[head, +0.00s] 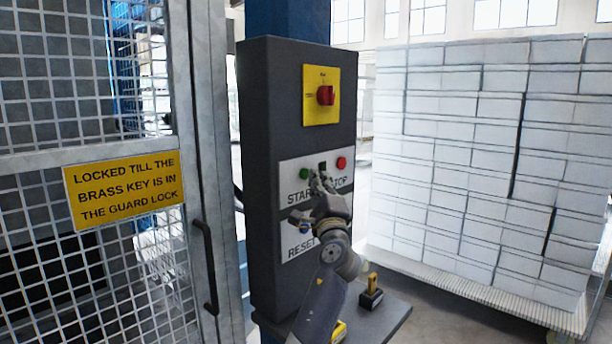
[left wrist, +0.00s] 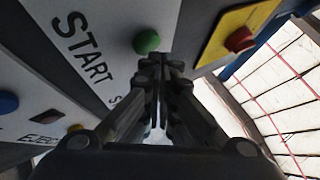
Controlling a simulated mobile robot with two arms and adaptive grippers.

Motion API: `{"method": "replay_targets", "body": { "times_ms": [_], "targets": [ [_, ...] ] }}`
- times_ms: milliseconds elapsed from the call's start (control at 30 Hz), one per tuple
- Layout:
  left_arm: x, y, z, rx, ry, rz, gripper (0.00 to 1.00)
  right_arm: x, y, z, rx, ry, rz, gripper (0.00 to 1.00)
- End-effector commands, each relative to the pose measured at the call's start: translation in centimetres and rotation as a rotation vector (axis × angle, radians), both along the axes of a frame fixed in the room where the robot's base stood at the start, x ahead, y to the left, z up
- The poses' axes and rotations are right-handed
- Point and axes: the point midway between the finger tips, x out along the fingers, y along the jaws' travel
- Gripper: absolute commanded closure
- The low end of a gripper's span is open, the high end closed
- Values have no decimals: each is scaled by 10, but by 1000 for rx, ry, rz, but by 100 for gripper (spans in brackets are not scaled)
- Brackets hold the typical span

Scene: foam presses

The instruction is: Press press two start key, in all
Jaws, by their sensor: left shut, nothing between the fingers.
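The dark grey control box (head: 270,130) stands upright in the middle of the head view. Its white panel carries a green start key (head: 304,174) above the word START, a red stop key (head: 341,162), and a RESET label below. My left gripper (head: 318,180) is in front of the panel, shut and empty, and covers part of the lettering. In the left wrist view the green start key (left wrist: 147,41) shows just beyond the shut fingertips (left wrist: 160,62). I cannot tell whether the fingers touch the panel. My right gripper is not in view.
A red rotary switch (head: 325,95) on a yellow plate sits above the panel. A shelf (head: 390,318) with a small yellow-and-black item (head: 371,292) juts out below. A mesh guard door (head: 60,270) with a yellow sign (head: 124,190) stands left, and stacked white blocks (head: 470,150) stand right.

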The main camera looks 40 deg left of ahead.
Motion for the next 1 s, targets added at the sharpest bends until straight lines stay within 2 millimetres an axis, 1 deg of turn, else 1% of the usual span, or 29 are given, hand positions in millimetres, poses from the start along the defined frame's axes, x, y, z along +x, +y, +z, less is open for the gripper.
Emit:
{"method": "replay_targets", "body": {
  "times_ms": [1000],
  "targets": [
    [1, 10, 0, 0, 0, 0, 100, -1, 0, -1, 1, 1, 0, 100]
  ]
}}
